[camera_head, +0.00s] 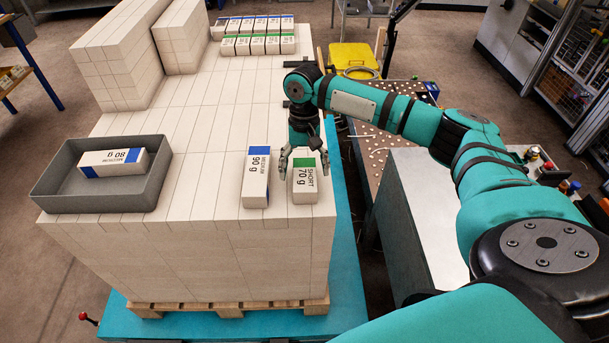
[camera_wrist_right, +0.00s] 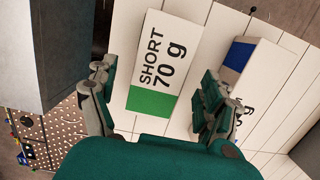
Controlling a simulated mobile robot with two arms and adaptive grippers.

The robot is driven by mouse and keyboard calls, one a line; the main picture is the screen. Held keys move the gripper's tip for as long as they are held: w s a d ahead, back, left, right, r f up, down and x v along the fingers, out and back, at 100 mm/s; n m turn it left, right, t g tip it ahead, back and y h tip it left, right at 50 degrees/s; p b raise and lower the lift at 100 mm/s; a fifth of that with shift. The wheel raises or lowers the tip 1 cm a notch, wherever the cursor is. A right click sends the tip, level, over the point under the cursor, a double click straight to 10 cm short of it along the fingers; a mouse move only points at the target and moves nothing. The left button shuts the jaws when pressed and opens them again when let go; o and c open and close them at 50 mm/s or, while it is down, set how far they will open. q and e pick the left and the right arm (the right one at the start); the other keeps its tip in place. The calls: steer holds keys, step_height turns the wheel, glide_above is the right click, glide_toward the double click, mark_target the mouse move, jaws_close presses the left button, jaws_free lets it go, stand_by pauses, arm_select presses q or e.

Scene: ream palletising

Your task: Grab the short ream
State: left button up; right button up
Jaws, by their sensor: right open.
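The short ream (camera_head: 306,184) is a white block with a green band, marked "SHORT 70 g". It lies on top of the stack near its front right corner, and it also shows in the right wrist view (camera_wrist_right: 163,65). My right gripper (camera_head: 304,165) is open over the far, green-banded end of the short ream. In the right wrist view its fingers (camera_wrist_right: 155,100) stand on either side of the green end, apart from each other. The near end of the ream is free of the gripper. My left gripper is not in view.
A medium 90 g ream (camera_head: 256,180) with a blue band lies just left of the short ream. A grey tray (camera_head: 105,201) holding an 80 g ream (camera_head: 113,161) stands at the left. Several reams (camera_head: 258,44) stand in rows at the back. Mid-stack is clear.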

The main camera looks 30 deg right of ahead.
steer(key=shift+s+f, duration=0.15)
steer(key=shift+f, duration=0.35)
steer(key=c, duration=1.3)
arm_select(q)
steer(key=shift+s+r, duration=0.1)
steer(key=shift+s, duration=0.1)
arm_select(e)
steer(key=shift+c, duration=0.9)
